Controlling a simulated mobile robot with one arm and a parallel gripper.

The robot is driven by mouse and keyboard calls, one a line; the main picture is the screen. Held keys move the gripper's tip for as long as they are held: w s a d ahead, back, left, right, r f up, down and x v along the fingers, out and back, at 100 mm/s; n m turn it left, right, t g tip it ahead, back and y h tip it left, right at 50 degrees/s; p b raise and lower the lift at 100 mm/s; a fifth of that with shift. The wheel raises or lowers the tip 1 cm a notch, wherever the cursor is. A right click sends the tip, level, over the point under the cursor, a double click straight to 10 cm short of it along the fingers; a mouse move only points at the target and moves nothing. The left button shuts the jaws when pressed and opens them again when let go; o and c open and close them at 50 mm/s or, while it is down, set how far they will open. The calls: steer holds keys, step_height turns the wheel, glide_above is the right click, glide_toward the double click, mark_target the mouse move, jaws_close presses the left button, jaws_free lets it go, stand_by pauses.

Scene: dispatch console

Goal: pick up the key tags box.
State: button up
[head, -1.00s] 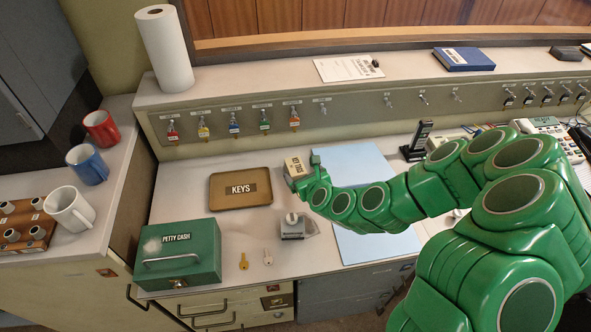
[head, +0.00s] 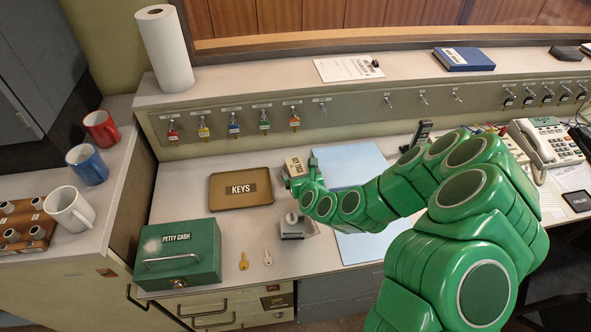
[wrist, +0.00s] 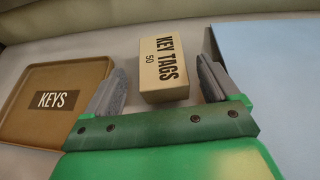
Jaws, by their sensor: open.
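The key tags box (wrist: 165,70) is a small tan carton with black lettering. In the wrist view it lies between the two fingers of my gripper (wrist: 157,88), towards their tips. The right finger is close to the box, and a wider gap shows on the left. In the head view the box (head: 295,166) sits on the desk right of the brown tray, and my gripper (head: 300,178) is at its near side, partly hiding it. The jaws are open.
The brown KEYS tray (head: 214,202) is left of the box. A pale blue mat (head: 350,160) lies to its right. A grey stamp-like object (head: 293,228), two keys and the green petty cash box (head: 178,252) are nearer the front. The key panel (head: 345,108) stands behind.

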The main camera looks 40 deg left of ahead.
mark_target(298, 172)
steer(key=shift+x, duration=2.25)
steer(key=shift+d+f, duration=0.1)
steer(key=shift+w, duration=0.1)
steer(key=c, duration=1.1)
